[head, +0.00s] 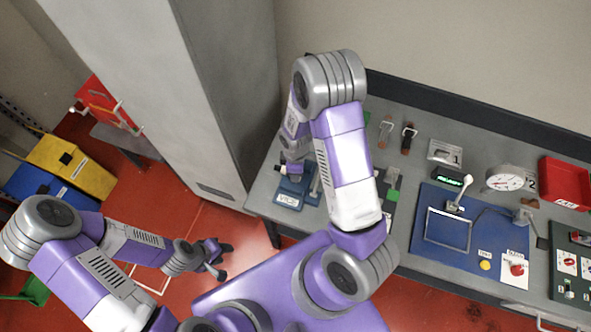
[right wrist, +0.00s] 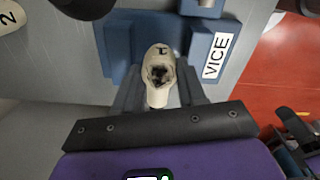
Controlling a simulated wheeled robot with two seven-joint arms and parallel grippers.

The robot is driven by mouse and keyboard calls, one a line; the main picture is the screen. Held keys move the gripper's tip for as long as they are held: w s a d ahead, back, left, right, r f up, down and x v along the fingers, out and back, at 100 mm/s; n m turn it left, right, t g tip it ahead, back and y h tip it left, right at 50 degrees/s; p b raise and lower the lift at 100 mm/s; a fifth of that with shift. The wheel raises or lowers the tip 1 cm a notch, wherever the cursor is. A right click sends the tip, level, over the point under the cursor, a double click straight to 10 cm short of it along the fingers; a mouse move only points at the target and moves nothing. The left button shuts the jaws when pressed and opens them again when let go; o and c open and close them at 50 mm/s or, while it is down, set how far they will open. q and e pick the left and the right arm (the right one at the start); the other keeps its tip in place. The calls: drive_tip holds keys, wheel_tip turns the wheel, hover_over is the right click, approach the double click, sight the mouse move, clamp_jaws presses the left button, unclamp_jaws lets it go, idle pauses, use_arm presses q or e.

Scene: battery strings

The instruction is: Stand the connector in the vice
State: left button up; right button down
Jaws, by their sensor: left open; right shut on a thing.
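The vice (head: 289,199) is a blue block with a white label on the left end of the bench in the head view. In the right wrist view the vice (right wrist: 205,48) shows a blue jaw on either side of the connector. The cream connector (right wrist: 158,62) has a dark opening and a black mark. My right gripper (right wrist: 158,92) is shut on it, with the connector at the gap between the jaws. I cannot tell whether it touches the vice's bottom. My right forearm partly hides this area in the head view. My left gripper (head: 218,262) is open and empty above the red floor.
A cream piece marked 2 (right wrist: 9,17) shows at the wrist view's top left corner. A blue mat (head: 425,258), a round gauge (head: 505,178) and a red tray (head: 566,182) are farther right on the bench. A tall grey cabinet (head: 190,90) stands left of the bench.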

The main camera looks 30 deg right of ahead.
drive_tip(key=shift+f, duration=0.25)
drive_tip(key=shift+f, duration=0.15)
drive_tip(key=c, duration=0.6)
unclamp_jaws()
drive_tip(key=shift+c, duration=0.2)
drive_tip(key=shift+r, duration=0.35)
wheel_tip(320, 180, up, 12)
drive_tip(key=shift+f, duration=0.1)
